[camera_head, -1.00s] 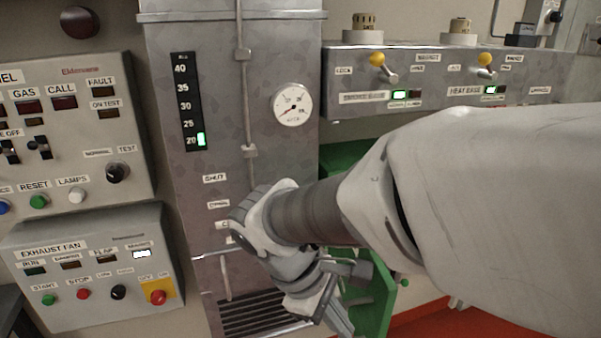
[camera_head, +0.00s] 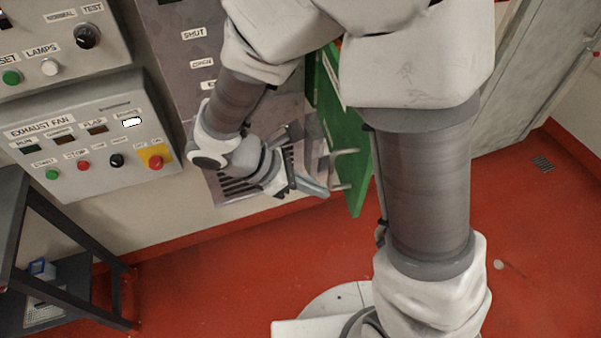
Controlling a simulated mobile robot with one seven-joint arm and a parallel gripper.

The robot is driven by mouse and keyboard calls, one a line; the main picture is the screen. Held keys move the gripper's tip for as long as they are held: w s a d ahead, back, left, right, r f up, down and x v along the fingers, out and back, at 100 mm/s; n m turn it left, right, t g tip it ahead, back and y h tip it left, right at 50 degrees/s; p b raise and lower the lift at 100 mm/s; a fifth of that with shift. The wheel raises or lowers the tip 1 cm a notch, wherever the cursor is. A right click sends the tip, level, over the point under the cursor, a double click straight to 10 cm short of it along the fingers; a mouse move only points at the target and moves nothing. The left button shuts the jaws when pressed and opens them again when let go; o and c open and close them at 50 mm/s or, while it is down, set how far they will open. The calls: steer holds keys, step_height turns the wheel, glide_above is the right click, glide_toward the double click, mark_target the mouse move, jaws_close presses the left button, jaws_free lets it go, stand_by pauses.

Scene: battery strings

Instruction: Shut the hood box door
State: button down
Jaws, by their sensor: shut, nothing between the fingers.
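A green door panel (camera_head: 357,165) stands open, swung out to the right of the grey metal cabinet (camera_head: 200,38). It looks like the hood box door, though my arm hides its upper part and I cannot see its hinge. A pale bracket-like handle (camera_head: 344,152) sticks out on its left side. My gripper (camera_head: 318,190) is shut and empty, just left of the door's lower part and in front of the cabinet's slotted vent. I cannot tell whether the fingertips touch the door or handle.
The exhaust fan box (camera_head: 90,140) with buttons hangs on the wall at left. A dark metal stand (camera_head: 100,290) is at lower left. The red floor (camera_head: 220,285) is open below the cabinet. A grey-green cabinet or door (camera_head: 515,90) stands at right.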

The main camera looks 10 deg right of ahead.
mark_target(358, 194)
steer(key=d, duration=0.1)
steer(key=d+f, duration=0.1)
steer(key=d, duration=0.1)
steer(key=d+f, duration=0.1)
steer(key=d, duration=0.1)
steer(key=shift+w+p, duration=0.15)
steer(key=shift+p, duration=0.15)
steer(key=shift+w+d, duration=0.1)
steer(key=shift+d, duration=0.4)
steer(key=shift+d, duration=0.15)
